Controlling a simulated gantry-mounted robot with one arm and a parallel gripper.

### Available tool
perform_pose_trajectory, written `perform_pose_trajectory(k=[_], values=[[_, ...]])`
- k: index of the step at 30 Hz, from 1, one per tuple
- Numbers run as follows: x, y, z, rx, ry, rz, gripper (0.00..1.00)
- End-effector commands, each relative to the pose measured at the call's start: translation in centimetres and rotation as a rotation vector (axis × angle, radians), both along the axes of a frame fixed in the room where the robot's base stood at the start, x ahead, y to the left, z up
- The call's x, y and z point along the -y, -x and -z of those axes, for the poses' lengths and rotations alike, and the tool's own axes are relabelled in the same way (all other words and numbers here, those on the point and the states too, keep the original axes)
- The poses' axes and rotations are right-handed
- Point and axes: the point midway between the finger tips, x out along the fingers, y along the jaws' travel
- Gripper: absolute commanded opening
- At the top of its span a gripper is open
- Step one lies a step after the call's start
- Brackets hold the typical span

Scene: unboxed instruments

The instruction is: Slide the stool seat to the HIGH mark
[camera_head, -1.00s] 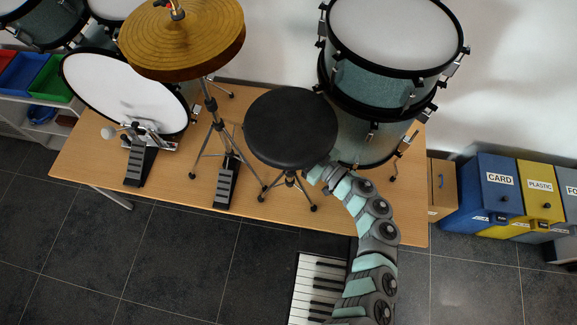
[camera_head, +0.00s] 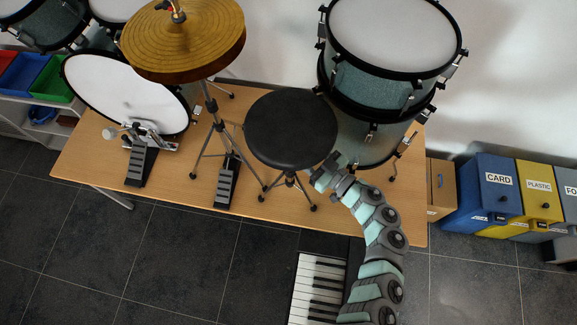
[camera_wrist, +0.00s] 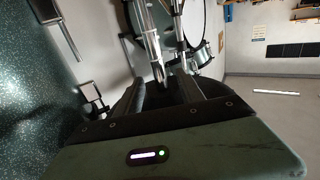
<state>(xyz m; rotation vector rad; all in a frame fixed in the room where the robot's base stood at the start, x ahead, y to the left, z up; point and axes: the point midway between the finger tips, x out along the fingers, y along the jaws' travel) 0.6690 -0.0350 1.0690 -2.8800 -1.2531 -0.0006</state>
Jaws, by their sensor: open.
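The stool has a round black seat (camera_head: 290,130) and dark tripod legs (camera_head: 290,182), standing on the wooden table. Its post is mostly hidden under the seat in the head view, and I cannot make out a HIGH mark. My gripper (camera_head: 326,174) is at the seat's lower right edge, right of the legs. In the wrist view my gripper (camera_wrist: 168,90) is open, with dark fingers. A bright metal rod (camera_wrist: 150,35) shows beyond and between them; I cannot tell whether it is the stool's post. I see nothing clearly held.
A drum stack (camera_head: 385,80) stands close behind and right of the stool. A cymbal stand (camera_head: 210,105) and pedal (camera_head: 228,182) are to its left, with a bass drum (camera_head: 125,92) beyond. A keyboard (camera_head: 318,285) lies in front of the table. Bins (camera_head: 490,190) stand at right.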

Motion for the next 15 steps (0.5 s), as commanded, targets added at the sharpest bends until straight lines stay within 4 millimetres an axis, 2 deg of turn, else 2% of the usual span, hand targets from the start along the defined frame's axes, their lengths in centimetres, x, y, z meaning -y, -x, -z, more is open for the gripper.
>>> perform_pose_trajectory(k=[15], values=[[3.9, 3.5, 0.0, -0.002, 0.002, 0.003, 0.45]])
